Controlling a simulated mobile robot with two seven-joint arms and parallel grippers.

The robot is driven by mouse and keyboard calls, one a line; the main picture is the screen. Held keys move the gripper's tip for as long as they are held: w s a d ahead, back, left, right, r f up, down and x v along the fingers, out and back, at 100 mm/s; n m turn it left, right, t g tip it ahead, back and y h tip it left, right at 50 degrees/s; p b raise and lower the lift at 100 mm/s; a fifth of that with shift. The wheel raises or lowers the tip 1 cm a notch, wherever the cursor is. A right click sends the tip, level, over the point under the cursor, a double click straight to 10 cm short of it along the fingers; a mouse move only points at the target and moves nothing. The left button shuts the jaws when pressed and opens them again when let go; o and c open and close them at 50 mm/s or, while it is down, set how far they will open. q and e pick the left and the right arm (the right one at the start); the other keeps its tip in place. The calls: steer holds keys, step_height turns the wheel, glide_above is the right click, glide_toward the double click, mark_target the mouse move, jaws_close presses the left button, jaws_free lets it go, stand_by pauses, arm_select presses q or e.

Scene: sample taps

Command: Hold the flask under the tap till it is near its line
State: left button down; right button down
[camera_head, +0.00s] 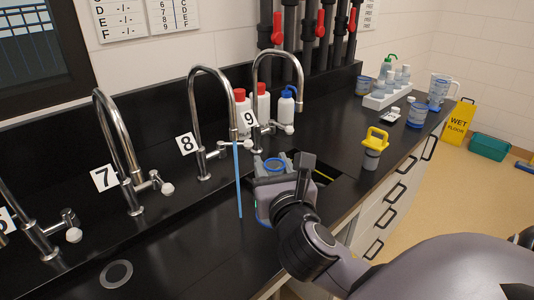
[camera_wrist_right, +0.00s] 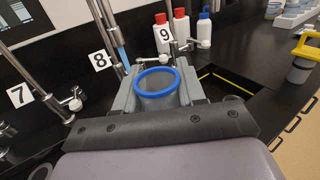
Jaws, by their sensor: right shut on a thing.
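My right gripper (camera_head: 274,172) is shut on a clear flask with a blue rim (camera_head: 275,164), held upright over the black worktop. The flask (camera_wrist_right: 157,88) also shows between the fingers in the right wrist view. A blue stream of water (camera_head: 238,180) falls from tap 8 (camera_head: 196,100). The stream comes down left of the flask, apart from its mouth, and runs on down to the black surface. It also shows in the wrist view (camera_wrist_right: 122,58), left of the flask. I cannot make out the flask's line or any liquid level. My left gripper is not in view.
Tap 7 (camera_head: 117,135) stands to the left and tap 9 (camera_head: 259,85) behind the gripper. Capped bottles (camera_head: 286,106) stand at the wall. A yellow-handled container (camera_head: 374,148) is to the right, with a white rack (camera_head: 388,96) farther back.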

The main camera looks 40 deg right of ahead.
steer(key=shift+w+d+f, duration=0.1)
steer(key=shift+w, duration=0.2)
steer(key=shift+w+f+b, duration=0.35)
steer(key=shift+w+b, duration=0.25)
steer(key=shift+b, duration=0.05)
steer(key=w+f+b, duration=0.2)
steer(key=w, duration=0.8)
steer(key=shift+a, duration=0.45)
stand_by(1.1)
